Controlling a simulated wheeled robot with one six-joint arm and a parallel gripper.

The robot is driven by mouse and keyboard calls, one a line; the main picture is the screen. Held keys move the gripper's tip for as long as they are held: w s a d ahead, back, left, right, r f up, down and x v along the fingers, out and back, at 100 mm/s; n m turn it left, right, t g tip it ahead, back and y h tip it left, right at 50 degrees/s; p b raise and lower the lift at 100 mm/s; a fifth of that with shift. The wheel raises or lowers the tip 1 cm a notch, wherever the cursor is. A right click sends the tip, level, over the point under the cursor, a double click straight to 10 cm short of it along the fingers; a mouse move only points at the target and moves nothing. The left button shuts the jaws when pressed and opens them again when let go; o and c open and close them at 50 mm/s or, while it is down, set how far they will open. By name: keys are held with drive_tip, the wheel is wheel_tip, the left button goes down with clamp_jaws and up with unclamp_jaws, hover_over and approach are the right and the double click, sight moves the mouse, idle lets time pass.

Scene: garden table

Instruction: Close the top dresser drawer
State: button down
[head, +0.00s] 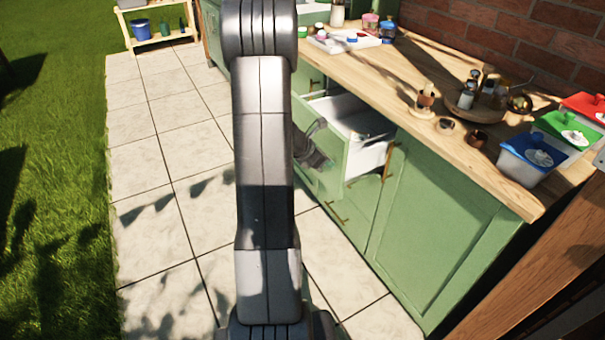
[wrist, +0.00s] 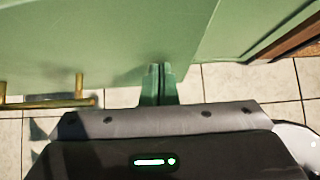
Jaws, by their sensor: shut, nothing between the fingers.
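The top dresser drawer (head: 371,160) stands pulled out of the green dresser (head: 430,220) in the head view, its white inside and side wall showing. My gripper (head: 322,163) is at the outer side of its green front, partly hidden behind my arm. In the wrist view, my gripper's fingers (wrist: 158,82) are shut together with nothing between them. Their tips are at or very near a green panel; I cannot tell if they touch. A brass handle (wrist: 60,102) shows to the left of the fingers.
The wooden countertop (head: 390,78) holds a white tray (head: 343,42), a round board with bottles (head: 466,100), and lidded containers (head: 535,155) near its right end. Paved floor (head: 180,190) lies clear left of the dresser. A shelf with a blue bucket (head: 141,28) stands far back.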

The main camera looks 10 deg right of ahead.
sight(378, 144)
drive_tip(key=w+d+p, duration=0.1)
drive_tip(key=w+d, duration=0.1)
drive_tip(key=d, duration=0.4)
drive_tip(key=w+d, duration=0.2)
drive_tip(key=d, duration=0.4)
drive_tip(key=w+d+p, duration=0.1)
drive_tip(key=w+d, duration=0.1)
drive_tip(key=d, duration=0.4)
drive_tip(key=shift+d+p, duration=0.25)
drive_tip(key=shift+p, duration=0.1)
drive_tip(key=shift+w+d+r, duration=0.1)
drive_tip(key=shift+r, duration=0.05)
drive_tip(key=shift+d+r, duration=0.1)
